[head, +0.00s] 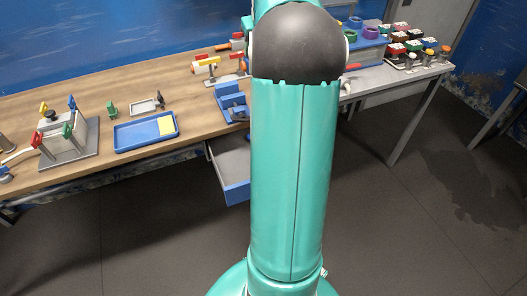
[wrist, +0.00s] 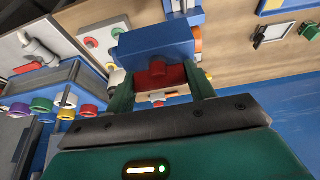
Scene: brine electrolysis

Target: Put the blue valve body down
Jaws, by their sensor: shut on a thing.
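In the wrist view my gripper (wrist: 160,88) is shut, its two green fingers on either side of the blue valve body (wrist: 156,42). The valve body shows as a wide blue block with a dark red part facing me between the fingers. It covers part of the wooden bench behind it, and I cannot tell whether it touches anything there. In the head view my own arm hides the gripper and the valve body.
The wooden bench (head: 190,75) carries a blue tray (head: 146,133), a grey clamp fixture (head: 82,143) and a blue stepped block (head: 231,101). A drawer (head: 232,168) hangs open below. Coloured rings (head: 370,33) and coloured-top parts (head: 410,42) crowd the right end.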

